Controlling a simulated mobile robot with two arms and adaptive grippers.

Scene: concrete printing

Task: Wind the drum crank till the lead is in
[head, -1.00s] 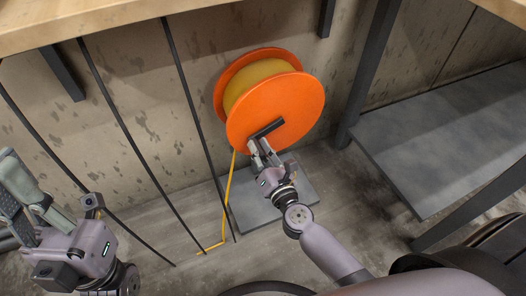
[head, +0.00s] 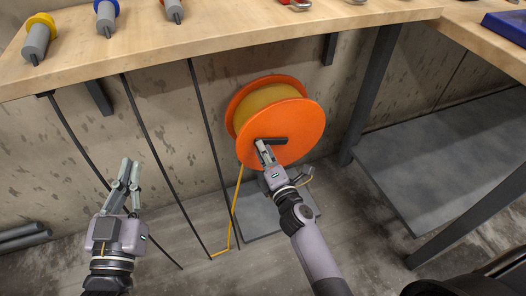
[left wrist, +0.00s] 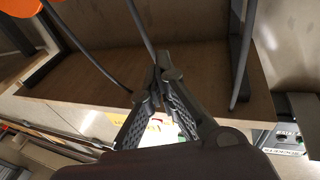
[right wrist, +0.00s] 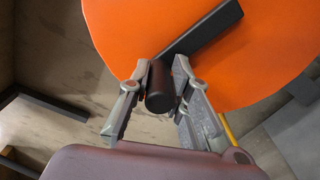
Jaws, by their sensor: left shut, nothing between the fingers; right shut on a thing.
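An orange drum (head: 300,125) with yellow lead (head: 265,100) wound on it hangs in front of the concrete wall under the bench. The loose lead (head: 238,200) runs down from the drum's left side to the floor and bends left there. The black crank arm (head: 277,140) lies nearly level across the drum face. My right gripper (head: 262,150) is shut on the crank's black handle (right wrist: 159,88), at the arm's left end. My left gripper (head: 126,182) is shut, empty and pointing up, left of the drum; its fingertips meet in the left wrist view (left wrist: 163,70).
The wooden bench top (head: 200,45) overhangs the drum and carries several coloured-collared grey parts. Black cables (head: 155,150) hang between my left gripper and the drum. A grey plate (head: 262,215) lies below the drum. A grey shelf (head: 430,160) stands right.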

